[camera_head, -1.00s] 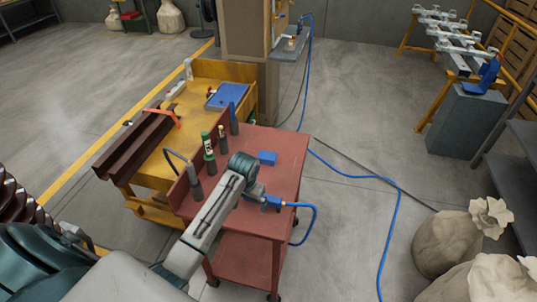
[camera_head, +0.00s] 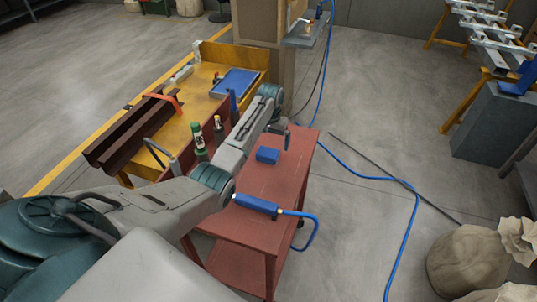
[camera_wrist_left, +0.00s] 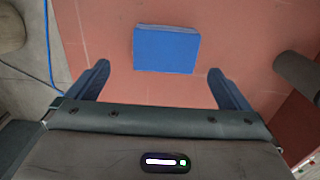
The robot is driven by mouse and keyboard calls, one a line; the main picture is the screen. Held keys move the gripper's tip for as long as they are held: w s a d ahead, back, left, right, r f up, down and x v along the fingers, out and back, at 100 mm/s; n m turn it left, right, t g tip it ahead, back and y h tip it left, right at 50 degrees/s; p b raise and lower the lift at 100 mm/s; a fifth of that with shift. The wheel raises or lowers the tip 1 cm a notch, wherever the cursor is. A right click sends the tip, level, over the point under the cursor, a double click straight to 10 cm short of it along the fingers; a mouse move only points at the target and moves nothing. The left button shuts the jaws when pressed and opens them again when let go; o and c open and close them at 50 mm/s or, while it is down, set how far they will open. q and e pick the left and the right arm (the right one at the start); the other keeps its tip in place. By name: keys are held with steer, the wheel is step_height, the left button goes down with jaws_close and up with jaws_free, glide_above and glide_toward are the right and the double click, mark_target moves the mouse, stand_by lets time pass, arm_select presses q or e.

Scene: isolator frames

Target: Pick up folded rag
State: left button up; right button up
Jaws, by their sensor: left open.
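The folded rag (camera_head: 267,155) is a small blue block-like bundle lying flat on the red cart top (camera_head: 262,183). In the left wrist view the rag (camera_wrist_left: 166,49) lies ahead of the fingertips, a little right of centre. My left gripper (camera_head: 287,138) hangs over the cart, just beyond and right of the rag in the head view. In the left wrist view my left gripper (camera_wrist_left: 158,72) is open, its two dark blue fingers wide apart with nothing between them. The rag is not touched. My right gripper is out of view.
A blue tool (camera_head: 255,204) with a blue hose lies on the cart's near side. Bottles, one of them green (camera_head: 198,138), stand along its left edge. A yellow cart (camera_head: 205,108) with brown beams and a blue tray is behind left. A cloth sack (camera_head: 467,262) stands at right.

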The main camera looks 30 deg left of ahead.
mark_target(268, 152)
arm_select(q)
steer(key=shift+f, duration=0.3)
steer(key=shift+s+a+f+p, duration=0.1)
steer(key=shift+s+f+p, duration=0.1)
steer(key=shift+f+p, duration=0.25)
steer(key=shift+s+a+f+p, duration=0.1)
steer(key=shift+s+f+p, duration=0.15)
steer(key=shift+f, duration=0.25)
step_height(268, 152, down, 2)
steer(key=shift+f, duration=0.6)
steer(key=c, duration=1)
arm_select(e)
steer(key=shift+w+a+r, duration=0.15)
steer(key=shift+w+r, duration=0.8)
